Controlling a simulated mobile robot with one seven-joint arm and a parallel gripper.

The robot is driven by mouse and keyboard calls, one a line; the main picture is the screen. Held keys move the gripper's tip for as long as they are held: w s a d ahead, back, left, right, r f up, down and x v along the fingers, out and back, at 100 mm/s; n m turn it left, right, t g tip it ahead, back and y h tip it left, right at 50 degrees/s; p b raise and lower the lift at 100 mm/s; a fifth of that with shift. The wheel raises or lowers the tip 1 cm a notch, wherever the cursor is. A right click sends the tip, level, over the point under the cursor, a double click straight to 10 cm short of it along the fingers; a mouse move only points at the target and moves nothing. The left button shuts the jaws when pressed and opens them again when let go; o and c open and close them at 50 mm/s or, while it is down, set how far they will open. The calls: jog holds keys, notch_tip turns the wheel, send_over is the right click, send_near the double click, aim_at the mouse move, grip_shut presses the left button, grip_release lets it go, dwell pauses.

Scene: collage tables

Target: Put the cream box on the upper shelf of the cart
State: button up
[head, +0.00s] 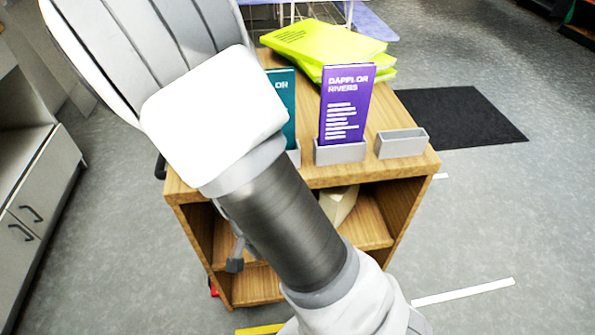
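The wooden cart (408,168) stands in front of me in the head view. Its upper shelf (372,232) shows inside the open front, below the top. A cream object, likely the cream box (343,207), shows in the upper opening, right beside my arm and partly hidden by it. I cannot tell whether it rests on the shelf or is held. My gripper (236,258) is mostly hidden behind my arm; only a small grey part shows at the left of the cart's front. Its opening cannot be seen.
On the cart's top are a purple booklet (346,104) and a teal booklet (286,105) in grey holders, an empty grey holder (402,144), and yellow-green packets (325,42). Grey cabinets (38,190) stand at the left. Floor at the right is open, with a black mat (462,117).

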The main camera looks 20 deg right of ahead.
jog(key=s+d+r+n+t, duration=0.1)
jog(key=r+n+t, duration=0.1)
jog(key=r, duration=0.7)
jog(key=s+d+r+n+t+y, duration=0.1)
jog(key=r+n, duration=0.3)
jog(key=r, duration=0.6)
jog(key=s+d+r+n+t+y, duration=0.1)
jog(key=s+d+r+n+t, duration=0.1)
jog(key=r, duration=0.8)
jog(key=shift+s+r+n+t, duration=0.15)
jog(key=shift+s+n+t, duration=0.1)
jog(key=shift+n+t, duration=0.4)
jog(key=shift+r, duration=0.1)
notch_tip(320, 180, up, 21)
jog(key=p, duration=2.1)
